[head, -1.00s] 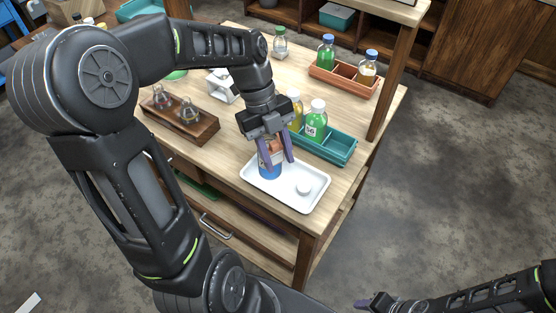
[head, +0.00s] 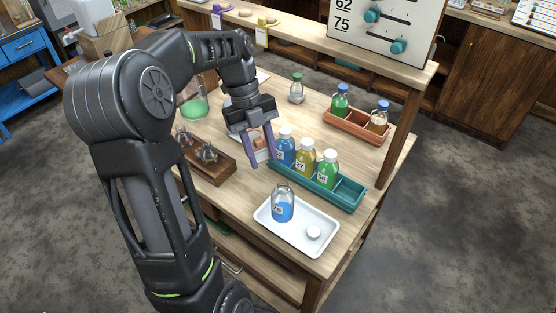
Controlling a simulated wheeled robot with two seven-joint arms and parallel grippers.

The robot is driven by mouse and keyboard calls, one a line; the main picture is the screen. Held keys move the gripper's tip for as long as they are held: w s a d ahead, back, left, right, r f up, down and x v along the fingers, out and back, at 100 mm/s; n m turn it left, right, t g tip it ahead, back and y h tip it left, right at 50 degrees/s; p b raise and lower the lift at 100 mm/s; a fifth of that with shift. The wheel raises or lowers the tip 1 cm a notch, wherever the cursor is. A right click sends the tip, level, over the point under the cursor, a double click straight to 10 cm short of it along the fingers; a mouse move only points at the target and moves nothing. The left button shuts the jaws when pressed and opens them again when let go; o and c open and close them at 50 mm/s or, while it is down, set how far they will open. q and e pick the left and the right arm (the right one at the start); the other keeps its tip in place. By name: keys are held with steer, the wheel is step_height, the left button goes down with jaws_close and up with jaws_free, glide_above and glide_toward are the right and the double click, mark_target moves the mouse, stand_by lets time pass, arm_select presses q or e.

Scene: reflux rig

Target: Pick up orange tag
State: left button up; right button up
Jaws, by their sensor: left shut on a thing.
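My left gripper (head: 261,163) is above the table, just left of the teal rack. Its purple fingers are shut on a small orange piece (head: 261,142), which looks like the orange tag. The fingers partly hide it, and its full shape cannot be made out. An uncapped bottle of blue liquid (head: 282,208) stands upright in the white tray (head: 291,240), apart from the gripper. A white round cap (head: 313,232) lies in the same tray. My right gripper is not in view.
The teal rack (head: 349,192) holds blue, yellow and green bottles, with an empty slot at its right end. An orange rack (head: 357,128) holds two bottles. A wooden block (head: 212,172) with small flasks is at left. Purple and yellow tags (head: 262,33) hang on the shelf.

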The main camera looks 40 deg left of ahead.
arm_select(q)
steer(key=shift+w+a+p, duration=0.25)
steer(key=shift+a, duration=0.5)
steer(key=shift+w+a+p, duration=0.2)
steer(key=shift+a, duration=0.5)
